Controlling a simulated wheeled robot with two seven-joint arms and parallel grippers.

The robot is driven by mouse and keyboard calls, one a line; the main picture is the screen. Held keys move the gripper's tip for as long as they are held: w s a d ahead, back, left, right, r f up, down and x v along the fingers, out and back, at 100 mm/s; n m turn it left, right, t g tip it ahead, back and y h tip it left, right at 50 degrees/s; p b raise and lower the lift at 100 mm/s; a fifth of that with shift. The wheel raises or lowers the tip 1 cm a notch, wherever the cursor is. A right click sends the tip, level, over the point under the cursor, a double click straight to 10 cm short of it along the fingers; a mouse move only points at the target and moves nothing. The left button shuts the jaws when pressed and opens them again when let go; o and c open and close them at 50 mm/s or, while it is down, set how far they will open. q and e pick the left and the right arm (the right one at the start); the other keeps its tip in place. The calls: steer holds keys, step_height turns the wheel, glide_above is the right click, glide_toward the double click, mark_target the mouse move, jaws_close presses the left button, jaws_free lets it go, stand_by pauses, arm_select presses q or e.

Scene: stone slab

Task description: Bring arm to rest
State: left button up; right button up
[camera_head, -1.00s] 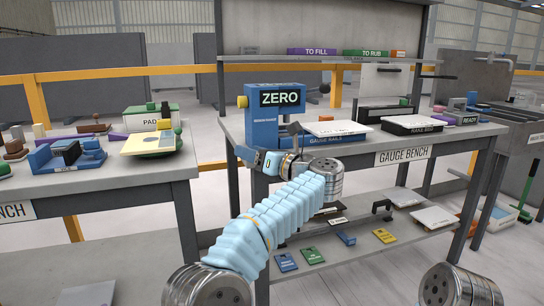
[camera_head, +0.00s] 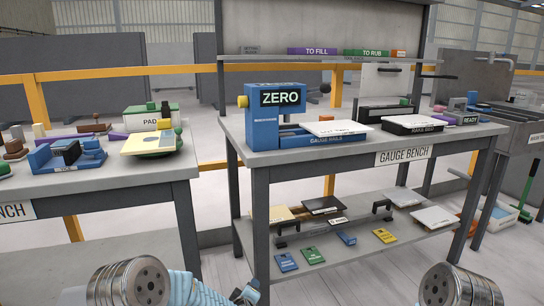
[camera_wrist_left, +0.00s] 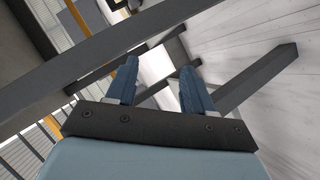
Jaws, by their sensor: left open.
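My left arm is low at the bottom edge of the head view, with its pale blue sleeve (camera_head: 195,290) partly cut off by the frame. A dark and blue part of my left gripper (camera_head: 248,292) shows at the bottom edge, in front of the gauge bench. In the left wrist view the two blue fingers of my left gripper (camera_wrist_left: 158,78) stand apart with nothing between them. Of my right arm only a metal joint shows at the bottom right; its gripper is out of view.
The gauge bench (camera_head: 350,156) carries the blue ZERO gauge (camera_head: 275,118) and white-topped plates. Its lower shelf (camera_head: 340,250) holds several small cards and plates. Another bench (camera_head: 150,178) stands at the left. Grey bars cross the left wrist view close to the fingers.

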arm_select(q)
steer(key=s+a+f+m+g+h, duration=0.1)
steer(key=s+a+f+m+g, duration=0.15)
steer(key=s+f, duration=0.6)
steer(key=s+a+f+m+g+h, duration=0.1)
steer(key=s+f+m+g, duration=0.3)
steer(key=s, duration=0.7)
steer(key=s+f+m+g, duration=0.1)
steer(key=s+g, duration=0.1)
steer(key=s, duration=0.6)
steer(key=s+a+f+m+g+h, duration=0.1)
steer(key=s+f+g, duration=0.1)
steer(key=s, duration=0.7)
steer(key=shift+m+g, duration=0.35)
steer(key=shift+g, duration=0.3)
